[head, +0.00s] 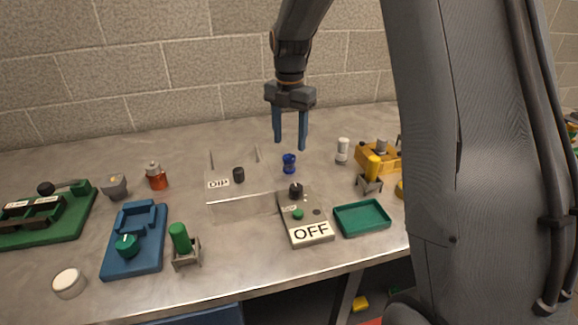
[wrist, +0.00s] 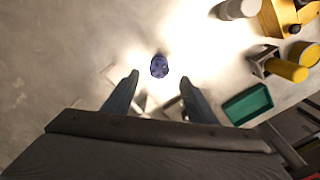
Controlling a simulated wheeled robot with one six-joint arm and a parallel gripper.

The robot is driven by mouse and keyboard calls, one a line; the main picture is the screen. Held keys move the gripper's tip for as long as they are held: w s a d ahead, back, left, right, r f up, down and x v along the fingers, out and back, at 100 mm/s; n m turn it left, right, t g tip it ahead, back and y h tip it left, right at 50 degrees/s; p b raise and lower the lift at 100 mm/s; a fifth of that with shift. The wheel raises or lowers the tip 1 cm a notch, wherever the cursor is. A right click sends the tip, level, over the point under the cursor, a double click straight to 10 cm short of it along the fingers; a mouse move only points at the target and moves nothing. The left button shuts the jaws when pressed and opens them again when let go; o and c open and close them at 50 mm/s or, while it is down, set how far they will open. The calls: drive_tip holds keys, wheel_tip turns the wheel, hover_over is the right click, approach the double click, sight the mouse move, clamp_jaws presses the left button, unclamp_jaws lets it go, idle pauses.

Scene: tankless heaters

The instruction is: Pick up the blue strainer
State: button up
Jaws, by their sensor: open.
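The blue strainer (head: 289,163) is a small dark-blue piece standing on the grey tabletop, behind the clear box and the OFF panel. It also shows from above in the wrist view (wrist: 159,67), slightly beyond the fingertips and between their lines. My gripper (head: 291,146) is open and empty, pointing down with its two blue fingers apart. In the head view its tips appear a little above the strainer. In the wrist view the fingers (wrist: 158,88) do not touch it.
A clear box marked DIP (head: 240,196), an OFF panel (head: 308,230) and a green tray (head: 362,218) lie in front. A white cylinder (head: 342,151) and a yellow fixture (head: 374,156) stand to the right. A red bottle (head: 156,177) stands left. A block wall is behind.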

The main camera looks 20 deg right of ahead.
sight(289, 157)
drive_tip(key=shift+w+f+n, duration=0.2)
drive_tip(key=shift+f+n, duration=0.1)
drive_tip(key=shift+f, duration=0.15)
drive_tip(key=shift+f+p, duration=1.35)
drive_tip(key=shift+f, duration=2.15)
drive_tip(key=c, duration=1.2)
